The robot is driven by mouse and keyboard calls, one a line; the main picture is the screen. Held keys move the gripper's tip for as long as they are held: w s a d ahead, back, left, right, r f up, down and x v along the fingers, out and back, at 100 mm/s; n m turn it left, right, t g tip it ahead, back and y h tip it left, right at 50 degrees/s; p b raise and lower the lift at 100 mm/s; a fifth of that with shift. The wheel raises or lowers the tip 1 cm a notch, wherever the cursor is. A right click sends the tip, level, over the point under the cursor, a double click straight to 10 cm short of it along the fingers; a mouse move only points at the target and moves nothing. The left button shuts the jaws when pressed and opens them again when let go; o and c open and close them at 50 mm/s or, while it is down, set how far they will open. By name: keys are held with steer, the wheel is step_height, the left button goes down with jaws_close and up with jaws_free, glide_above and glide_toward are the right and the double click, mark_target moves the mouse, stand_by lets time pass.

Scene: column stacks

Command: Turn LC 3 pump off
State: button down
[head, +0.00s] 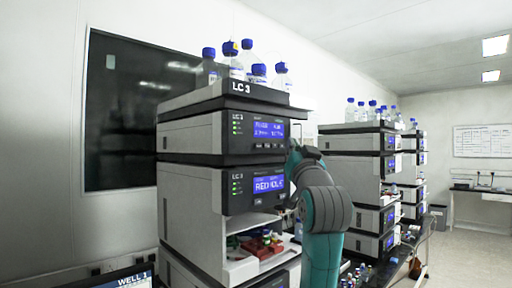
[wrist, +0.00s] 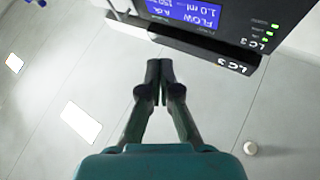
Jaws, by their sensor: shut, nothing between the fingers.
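The LC 3 stack stands in the middle of the head view. Its upper module, the pump (head: 236,131), has a lit blue display (head: 269,129), green lights and small buttons below the display. In the wrist view the picture is upside down; the lit display (wrist: 184,12) reads FLOW with 1.0 ml, beside the LC3 label and green lights (wrist: 268,31). My gripper (wrist: 160,66) is shut and empty, its tips in front of the dark LC3 ledge. In the head view my arm is at the pump's right edge; the fingertips are hard to make out. The buttons are outside the wrist view.
Blue-capped bottles (head: 247,59) stand in the tray on top of the stack. A lower module (head: 232,190) has its own display, with an open compartment of red vials (head: 262,246) below. More stacks (head: 350,165) stand to the right. The floor (head: 462,245) is open at far right.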

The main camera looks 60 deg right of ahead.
steer(key=shift+w, duration=0.15)
glide_toward(262, 140)
steer(key=shift+w+d+r, duration=0.4)
steer(key=shift+d+r, duration=0.3)
steer(key=shift+d, duration=0.15)
steer(key=shift+w+d+r, duration=0.35)
steer(key=shift+d+r, duration=0.3)
steer(key=shift+d, duration=0.25)
steer(key=shift+w, duration=0.1)
stand_by(0.3)
steer(key=shift+w+d, duration=0.1)
steer(key=shift+w, duration=0.2)
steer(key=shift+w+d, duration=0.1)
steer(key=shift+w, duration=0.3)
stand_by(0.8)
steer(key=shift+s, duration=0.15)
steer(key=shift+s+a, duration=0.2)
steer(key=shift+s, duration=0.5)
steer(key=shift+s+a, duration=0.2)
steer(key=shift+s, duration=0.6)
steer(key=shift+s+a, duration=0.2)
steer(key=shift+s, duration=0.6)
steer(key=shift+s+a, duration=0.2)
steer(key=shift+s, duration=0.6)
